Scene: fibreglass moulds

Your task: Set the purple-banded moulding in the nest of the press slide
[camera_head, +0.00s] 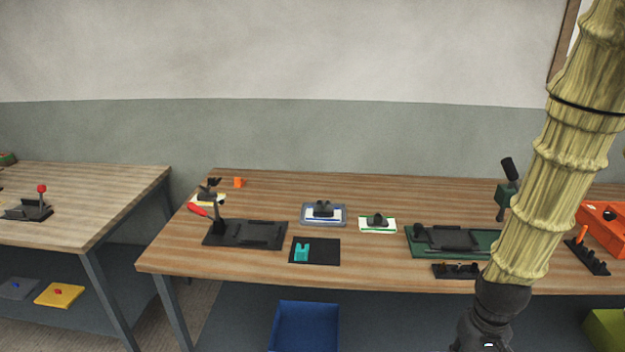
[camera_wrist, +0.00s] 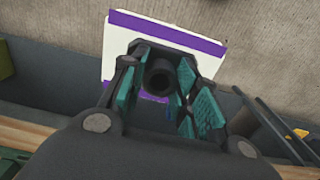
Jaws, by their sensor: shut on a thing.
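The purple-banded moulding (camera_wrist: 120,35) is a white plate with purple strips along its edges and a dark round boss. It shows in the wrist view beyond the fingers. My gripper (camera_wrist: 160,80) is shut on the boss, one teal-padded finger on each side, and holds the moulding over the floor. Fingers and palm hide part of it. The head view shows neither gripper nor moulding. There, a green base (camera_head: 413,247) carries a dark slide plate (camera_head: 450,238), with a green lever press (camera_head: 507,192) at its right end. It looks like the press slide; my arm covers its right part.
A dark fixture (camera_head: 245,234) with a red-handled clamp stands at left. A blue-edged moulding (camera_head: 323,212) in a grey tray and a green-banded moulding (camera_head: 377,224) lie between. A black mat (camera_head: 325,250) bears a teal piece. An orange housing (camera_head: 603,225) is at right.

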